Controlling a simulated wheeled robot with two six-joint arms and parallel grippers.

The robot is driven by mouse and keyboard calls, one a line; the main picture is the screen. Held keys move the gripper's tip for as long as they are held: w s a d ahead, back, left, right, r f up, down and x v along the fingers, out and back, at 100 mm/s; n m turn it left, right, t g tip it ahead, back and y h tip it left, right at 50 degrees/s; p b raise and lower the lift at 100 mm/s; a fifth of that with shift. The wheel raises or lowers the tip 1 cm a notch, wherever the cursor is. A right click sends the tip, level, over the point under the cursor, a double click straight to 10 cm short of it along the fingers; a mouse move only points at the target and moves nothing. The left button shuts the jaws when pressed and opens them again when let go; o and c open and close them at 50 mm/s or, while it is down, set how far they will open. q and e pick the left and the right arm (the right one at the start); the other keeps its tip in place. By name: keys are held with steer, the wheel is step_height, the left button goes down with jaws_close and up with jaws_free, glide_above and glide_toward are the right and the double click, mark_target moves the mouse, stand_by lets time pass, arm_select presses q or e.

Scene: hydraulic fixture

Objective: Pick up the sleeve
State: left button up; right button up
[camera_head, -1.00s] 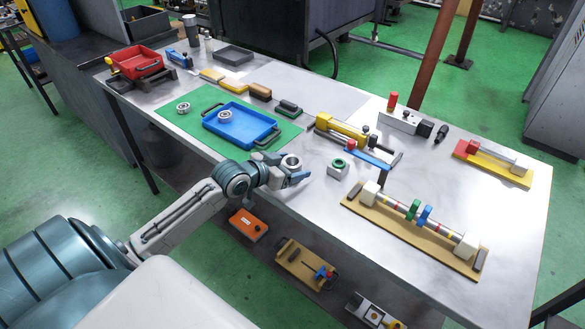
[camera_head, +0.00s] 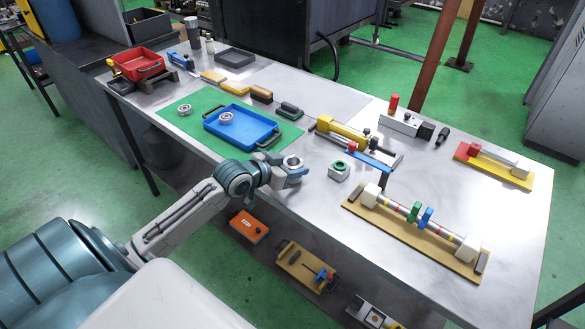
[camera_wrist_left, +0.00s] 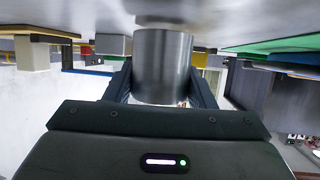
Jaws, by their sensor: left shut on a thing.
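The sleeve is a silver metal cylinder (camera_head: 293,161) with an open ring-shaped top, upright near the front edge of the table. My left gripper (camera_head: 292,170) is shut on it, with the fingers on either side of its body. In the left wrist view the shiny sleeve (camera_wrist_left: 162,65) fills the space between the two dark fingers. I cannot tell whether its base touches the table. My right gripper is not in view.
A white block with a green ring (camera_head: 339,171) stands just right of the sleeve. Behind are a blue tray (camera_head: 255,130) on a green mat (camera_head: 170,115) and a yellow fixture (camera_head: 340,132). A wooden rack (camera_head: 410,228) with a striped rod lies at the right.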

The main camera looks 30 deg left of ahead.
arm_select(q)
step_height(320, 180, up, 3)
steer(key=shift+f+b, duration=0.1)
steer(key=shift+b, duration=0.25)
steer(key=s+a, duration=0.1)
steer(key=s+a+p, duration=0.1)
steer(key=s, duration=0.1)
steer(key=s+a+r, duration=0.1)
steer(key=s+a, duration=0.1)
steer(key=shift+s+r+p, duration=0.1)
steer(key=shift+p, duration=0.2)
steer(key=s+a+p, duration=0.5)
steer(key=s+p, duration=0.2)
steer(key=p, duration=0.6)
steer(key=shift+s+a+r+p, duration=0.2)
steer(key=shift+s+r+p, duration=0.05)
steer(key=shift+p, duration=0.15)
